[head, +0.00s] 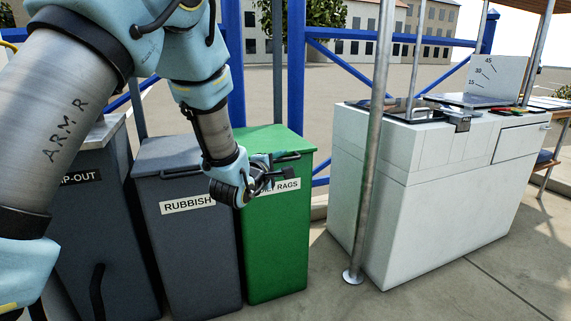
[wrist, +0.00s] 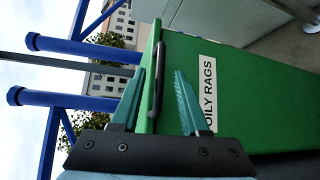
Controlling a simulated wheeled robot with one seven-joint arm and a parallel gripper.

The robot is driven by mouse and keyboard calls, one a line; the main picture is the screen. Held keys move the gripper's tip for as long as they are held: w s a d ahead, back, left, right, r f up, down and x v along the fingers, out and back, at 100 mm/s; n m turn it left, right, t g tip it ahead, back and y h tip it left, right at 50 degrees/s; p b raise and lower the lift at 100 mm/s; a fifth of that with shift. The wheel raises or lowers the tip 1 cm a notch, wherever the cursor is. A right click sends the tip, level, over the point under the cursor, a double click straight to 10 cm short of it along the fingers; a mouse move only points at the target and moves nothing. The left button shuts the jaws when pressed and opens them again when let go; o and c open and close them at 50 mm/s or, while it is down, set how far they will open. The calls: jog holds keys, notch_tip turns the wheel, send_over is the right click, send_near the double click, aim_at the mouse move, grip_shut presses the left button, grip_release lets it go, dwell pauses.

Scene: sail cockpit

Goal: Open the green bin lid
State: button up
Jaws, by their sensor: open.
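The green bin (head: 277,240) stands at the right end of a row of bins, its lid (head: 265,138) down. Its label reads "OILY RAGS" in the wrist view (wrist: 208,95). A dark bar handle (wrist: 158,78) runs along the lid's front edge; in the head view part of the handle (head: 287,157) shows beside my gripper. My gripper (head: 280,179) is in front of the bin's upper front. In the wrist view my gripper (wrist: 158,75) is open, with the handle lying between its two teal fingers. Whether the fingers touch the handle I cannot tell.
A grey bin labelled "RUBBISH" (head: 180,220) stands close at the left, with another dark bin (head: 95,220) beyond it. A metal pole (head: 370,150) and a white cabinet (head: 420,190) stand at the right. Blue rails (head: 297,70) run behind.

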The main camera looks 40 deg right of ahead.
aim_at(284, 160)
jog(key=shift+x, duration=1.5)
grip_shut()
dwell(0.4)
